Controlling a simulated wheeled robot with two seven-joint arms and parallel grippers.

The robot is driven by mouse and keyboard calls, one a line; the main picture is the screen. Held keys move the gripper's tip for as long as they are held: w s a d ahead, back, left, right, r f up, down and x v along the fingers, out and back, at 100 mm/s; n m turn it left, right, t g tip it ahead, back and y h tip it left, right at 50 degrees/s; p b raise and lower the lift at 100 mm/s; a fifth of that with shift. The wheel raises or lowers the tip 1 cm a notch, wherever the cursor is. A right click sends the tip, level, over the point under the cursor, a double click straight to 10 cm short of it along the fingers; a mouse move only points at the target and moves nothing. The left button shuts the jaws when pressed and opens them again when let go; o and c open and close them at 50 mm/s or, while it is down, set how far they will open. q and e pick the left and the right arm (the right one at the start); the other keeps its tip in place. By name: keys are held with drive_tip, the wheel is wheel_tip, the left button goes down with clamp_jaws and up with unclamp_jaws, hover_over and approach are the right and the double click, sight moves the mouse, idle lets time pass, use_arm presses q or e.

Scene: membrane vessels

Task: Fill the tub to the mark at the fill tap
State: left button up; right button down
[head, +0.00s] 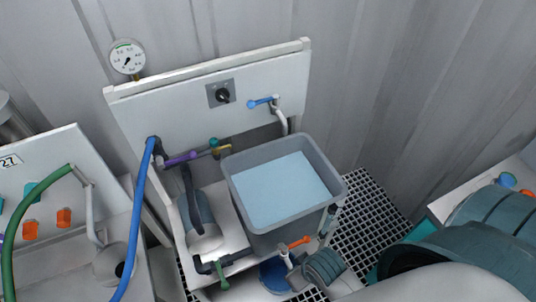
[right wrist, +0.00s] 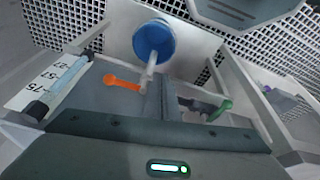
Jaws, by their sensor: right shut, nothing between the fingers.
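The grey tub (head: 238,203) stands below the white panel in the head view, holding pale blue water below its rim. No mark shows on its inner wall. The fill tap (head: 280,113) has a blue lever (head: 261,102) pointing left; its spout reaches the tub's back edge. I cannot tell whether water runs. In the right wrist view, a numbered scale (right wrist: 47,90) stands beside a clear tube (right wrist: 68,76); its level is unclear. My right gripper (head: 322,268) is shut and empty near the orange lever (head: 299,242), which also shows in the wrist view (right wrist: 122,82). My left gripper is out of view.
A blue bucket (head: 275,277) sits low beneath a white outlet. Purple (head: 181,159) and green (head: 220,275) levers stand left of the tub. A blue hose (head: 138,220) hangs at left. Open grating (head: 366,215) lies to the right.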

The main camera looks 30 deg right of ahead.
drive_tip(key=w+d+r+m+t, duration=0.3)
drive_tip(key=w+r+m+t, duration=0.2)
drive_tip(key=w+r, duration=0.3)
drive_tip(key=w+d+r+m+t, duration=0.4)
drive_tip(key=w+r+m, duration=0.3)
drive_tip(key=r, duration=0.3)
drive_tip(key=w+d+r+m+t, duration=0.4)
drive_tip(key=w+r+m, duration=0.3)
drive_tip(key=w+r, duration=0.2)
drive_tip(key=shift+w+t+y, duration=0.35)
drive_tip(key=shift+t+y, duration=0.05)
drive_tip(key=shift+t, duration=0.4)
drive_tip(key=shift+w+d, duration=0.1)
drive_tip(key=shift+w, duration=0.05)
drive_tip(key=p, duration=0.5)
approach(261, 103)
drive_tip(key=w, duration=0.5)
drive_tip(key=shift+w, duration=0.25)
drive_tip(key=shift+w+f, duration=0.1)
drive_tip(key=shift+w, duration=0.1)
